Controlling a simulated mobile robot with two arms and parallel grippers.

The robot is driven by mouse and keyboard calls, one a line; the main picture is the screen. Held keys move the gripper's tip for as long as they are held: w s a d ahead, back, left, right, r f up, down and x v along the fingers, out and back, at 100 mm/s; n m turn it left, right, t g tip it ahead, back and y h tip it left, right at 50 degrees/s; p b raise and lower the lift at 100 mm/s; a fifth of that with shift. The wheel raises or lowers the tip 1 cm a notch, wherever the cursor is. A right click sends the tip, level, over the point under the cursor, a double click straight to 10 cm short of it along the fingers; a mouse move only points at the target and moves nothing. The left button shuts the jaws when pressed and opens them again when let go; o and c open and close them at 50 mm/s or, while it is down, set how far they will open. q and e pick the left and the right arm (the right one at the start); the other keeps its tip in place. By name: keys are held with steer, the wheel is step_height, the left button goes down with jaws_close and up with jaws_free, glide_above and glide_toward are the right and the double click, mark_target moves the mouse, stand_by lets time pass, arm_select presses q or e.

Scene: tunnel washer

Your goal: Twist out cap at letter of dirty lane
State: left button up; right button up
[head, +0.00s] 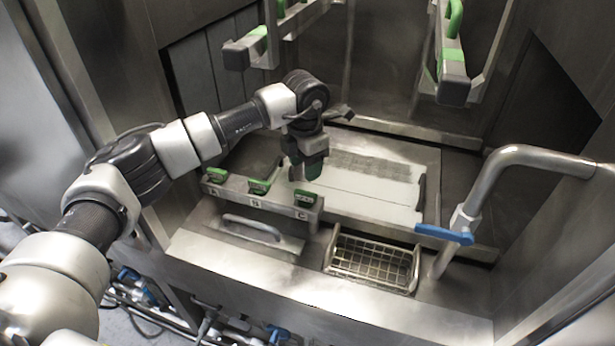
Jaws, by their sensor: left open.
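A metal rail at the front of the basin carries green caps in a row: a left cap (216,175), a middle cap (259,186) and a right cap (304,197). Nothing I can make out marks which lane is dirty. My left gripper (306,172) points down, open, just above and behind the right cap in the picture. Its dark green fingers show no clear contact with a cap. My right gripper is out of view.
A wire basket (372,262) sits right of the rail. A bent pipe with a blue lever (444,234) stands at the right. Green-topped arms (453,75) hang above. A pale ribbed panel (370,180) lies behind the rail. A curved handle (251,226) is in front.

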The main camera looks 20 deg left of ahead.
mark_target(306, 193)
arm_select(q)
steer(key=shift+s+f+m, duration=0.2)
steer(key=shift+f+m, duration=0.05)
steer(key=shift+m, duration=0.55)
steer(key=shift+f+m, duration=0.25)
steer(key=shift+m, duration=0.45)
steer(key=shift+w+f+m+b, duration=0.1)
steer(key=shift+f+m+b, duration=0.25)
steer(key=shift+m, duration=0.45)
steer(key=shift+w+f+m, duration=0.15)
steer(key=shift+f+m, duration=0.2)
steer(key=shift+m, duration=0.45)
steer(key=m, duration=0.1)
steer(key=f+m, duration=0.1)
steer(key=m, duration=0.1)
steer(key=shift+f+m, duration=0.2)
steer(key=shift+m, duration=0.6)
step_height(306, 193, down, 5)
steer(key=b, duration=0.4)
steer(key=shift+d+r+b, duration=0.1)
steer(key=shift+b, duration=0.2)
steer(key=shift+f+b, duration=0.55)
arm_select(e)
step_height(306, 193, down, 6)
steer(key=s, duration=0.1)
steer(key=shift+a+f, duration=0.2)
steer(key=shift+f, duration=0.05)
